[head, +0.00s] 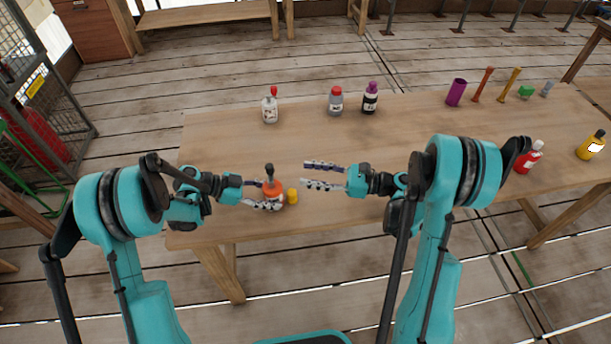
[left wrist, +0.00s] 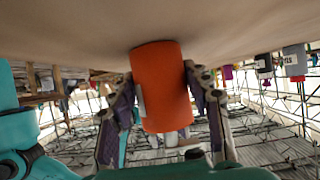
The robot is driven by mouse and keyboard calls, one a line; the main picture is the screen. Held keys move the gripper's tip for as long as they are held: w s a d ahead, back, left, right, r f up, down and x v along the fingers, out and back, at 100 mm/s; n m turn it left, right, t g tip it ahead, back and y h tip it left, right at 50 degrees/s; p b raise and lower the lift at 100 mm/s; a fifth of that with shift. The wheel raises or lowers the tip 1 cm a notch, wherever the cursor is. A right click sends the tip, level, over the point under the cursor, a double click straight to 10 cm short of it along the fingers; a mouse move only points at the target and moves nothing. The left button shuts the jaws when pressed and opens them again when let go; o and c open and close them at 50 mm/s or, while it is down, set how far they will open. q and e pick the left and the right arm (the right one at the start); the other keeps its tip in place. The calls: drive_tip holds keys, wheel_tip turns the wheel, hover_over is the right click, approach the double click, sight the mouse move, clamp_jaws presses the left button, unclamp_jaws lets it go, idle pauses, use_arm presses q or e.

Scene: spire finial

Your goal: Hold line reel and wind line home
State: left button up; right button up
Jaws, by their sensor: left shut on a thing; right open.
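The line reel, an orange drum (head: 272,190) with a dark top, stands near the table's front edge in the head view. A small yellow cylinder (head: 292,196) is at its right side; I cannot tell whether they are joined. My left gripper (head: 268,194) is shut around the drum from the left. In the left wrist view the orange drum (left wrist: 162,88) sits between the two fingers, its far side hidden. My right gripper (head: 308,175) is open and empty, to the right of the yellow cylinder and apart from it. I cannot make out any line.
Bottles with red (head: 270,106), red (head: 336,101) and purple (head: 370,98) caps stand behind on the wooden table (head: 230,135). A purple cup (head: 456,92) and several small items are at the back right. Red (head: 529,158) and yellow (head: 591,146) bottles stand right. The table's middle is clear.

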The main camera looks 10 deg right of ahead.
use_arm(q)
drive_tip(key=o, duration=1)
drive_tip(key=shift+c, duration=0.2)
drive_tip(key=shift+a, duration=0.15)
